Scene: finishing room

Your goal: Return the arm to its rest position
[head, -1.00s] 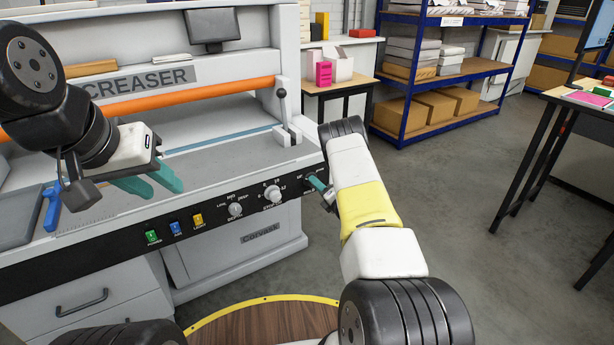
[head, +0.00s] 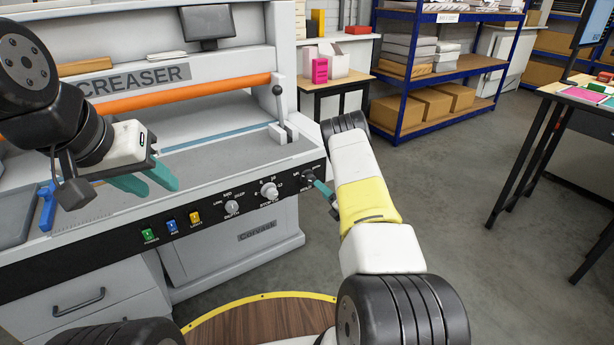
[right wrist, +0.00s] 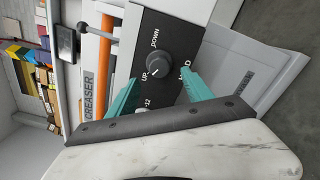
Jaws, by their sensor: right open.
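My right gripper (right wrist: 158,92) is open and empty. In the right wrist view its two teal fingers are apart, pointing at the panel, with a dark round knob (right wrist: 158,65) marked UP and DOWN showing between and beyond them. In the head view a teal finger of the right gripper (head: 322,189) stands just off the right end of the black panel, close to that knob (head: 309,176); the other finger is mostly hidden. My left gripper (head: 150,183) hangs over the creaser's bed, its teal fingers slightly apart with nothing between them.
The creaser (head: 232,243) fills the left side, with an orange bar (head: 180,97), a lever (head: 278,90) and coloured switches on its front panel (head: 110,246). A blue shelf rack (head: 404,100) stands behind. A black-legged table (head: 548,130) is at right. Grey floor between is clear.

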